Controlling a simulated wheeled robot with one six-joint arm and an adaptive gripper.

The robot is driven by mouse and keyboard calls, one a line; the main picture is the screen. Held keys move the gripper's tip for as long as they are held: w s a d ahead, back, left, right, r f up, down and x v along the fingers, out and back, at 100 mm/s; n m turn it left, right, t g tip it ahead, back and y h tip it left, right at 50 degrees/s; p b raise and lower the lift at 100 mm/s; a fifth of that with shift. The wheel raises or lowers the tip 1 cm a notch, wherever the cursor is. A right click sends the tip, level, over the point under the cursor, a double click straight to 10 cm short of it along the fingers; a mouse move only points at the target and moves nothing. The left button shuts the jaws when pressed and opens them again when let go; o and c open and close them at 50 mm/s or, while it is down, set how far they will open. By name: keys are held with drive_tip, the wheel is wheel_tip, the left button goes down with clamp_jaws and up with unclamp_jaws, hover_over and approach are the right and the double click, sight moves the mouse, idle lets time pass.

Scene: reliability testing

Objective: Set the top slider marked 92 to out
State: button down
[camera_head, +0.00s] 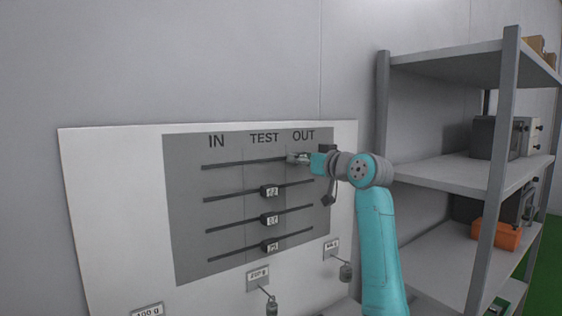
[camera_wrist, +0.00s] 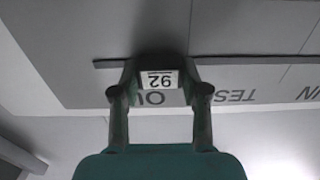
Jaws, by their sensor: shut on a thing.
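The top slider is a dark block with a white label reading 92, upside down in the wrist view (camera_wrist: 158,80). It sits on the top rail (camera_head: 235,164) of the grey panel (camera_head: 185,230), under the OUT heading. My gripper (camera_head: 298,158) is shut on the slider, with one finger on each side of it in the wrist view. In the head view my gripper mostly hides the slider. The headings IN, TEST and OUT run along the panel's top.
Three lower sliders, the upper (camera_head: 270,191), middle (camera_head: 270,219) and bottom (camera_head: 270,246), stand on their rails under TEST. Small weights hang below the panel. A metal shelf (camera_head: 445,172) with boxes stands close on the right of my arm.

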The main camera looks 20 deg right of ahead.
drive_tip(key=shift+w+d, duration=0.3)
drive_tip(key=shift+d, duration=0.6)
drive_tip(key=shift+w+d, duration=0.3)
drive_tip(key=shift+d, duration=0.6)
drive_tip(key=c, duration=0.6)
unclamp_jaws()
drive_tip(key=shift+d, duration=0.15)
drive_tip(key=shift+o, duration=0.2)
drive_tip(key=v, duration=1.2)
